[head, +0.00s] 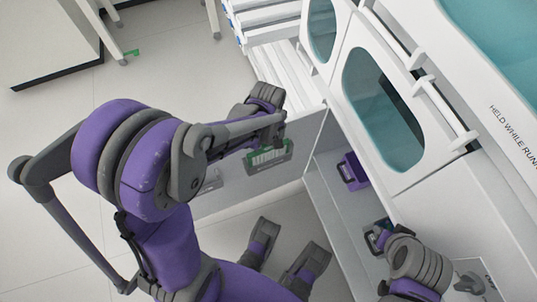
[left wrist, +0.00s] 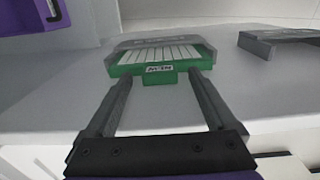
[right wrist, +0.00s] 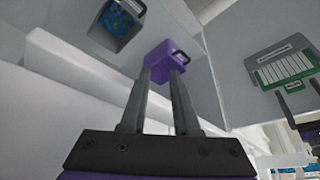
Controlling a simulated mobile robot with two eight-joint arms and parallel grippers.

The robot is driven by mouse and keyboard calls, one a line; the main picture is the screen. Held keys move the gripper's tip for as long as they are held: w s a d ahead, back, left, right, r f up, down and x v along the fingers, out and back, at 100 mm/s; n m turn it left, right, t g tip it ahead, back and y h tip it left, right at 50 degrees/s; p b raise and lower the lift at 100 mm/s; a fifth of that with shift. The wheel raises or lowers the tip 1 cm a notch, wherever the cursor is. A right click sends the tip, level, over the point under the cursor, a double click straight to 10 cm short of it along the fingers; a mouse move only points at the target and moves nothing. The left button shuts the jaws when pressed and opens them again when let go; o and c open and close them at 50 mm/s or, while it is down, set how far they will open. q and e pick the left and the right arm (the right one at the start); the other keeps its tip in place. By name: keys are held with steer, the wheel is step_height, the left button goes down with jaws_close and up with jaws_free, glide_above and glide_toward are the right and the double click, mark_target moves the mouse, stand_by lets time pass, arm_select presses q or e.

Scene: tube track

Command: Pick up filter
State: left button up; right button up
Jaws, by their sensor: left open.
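The filter (head: 268,158) is a green frame with white pleats. In the left wrist view the filter (left wrist: 160,58) sits in a grey holder (left wrist: 165,41), with a labelled green tab facing me. My left gripper (head: 277,140) is open, and its fingertips (left wrist: 156,78) stand on either side of the tab with gaps showing. The right wrist view also shows the filter (right wrist: 285,68) at its right edge. My right gripper (right wrist: 162,73) is open and empty, pointing toward a purple box (right wrist: 168,57) with a dark handle. In the head view that box (head: 353,171) stands apart from it.
A dark box with blue contents (right wrist: 119,21) is at the upper left of the right wrist view. An empty-looking grey bracket (left wrist: 280,39) is right of the filter. The white machine with teal windows (head: 385,108) bounds the right side. Bare grey panel surrounds the filter.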

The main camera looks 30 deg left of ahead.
arm_select(q)
jaws_close()
stand_by(0.4)
steer(key=shift+r, duration=0.15)
step_height(320, 180, up, 28)
steer(key=p, duration=0.6)
stand_by(0.4)
steer(key=shift+r+p, duration=0.15)
steer(key=shift+p, duration=0.2)
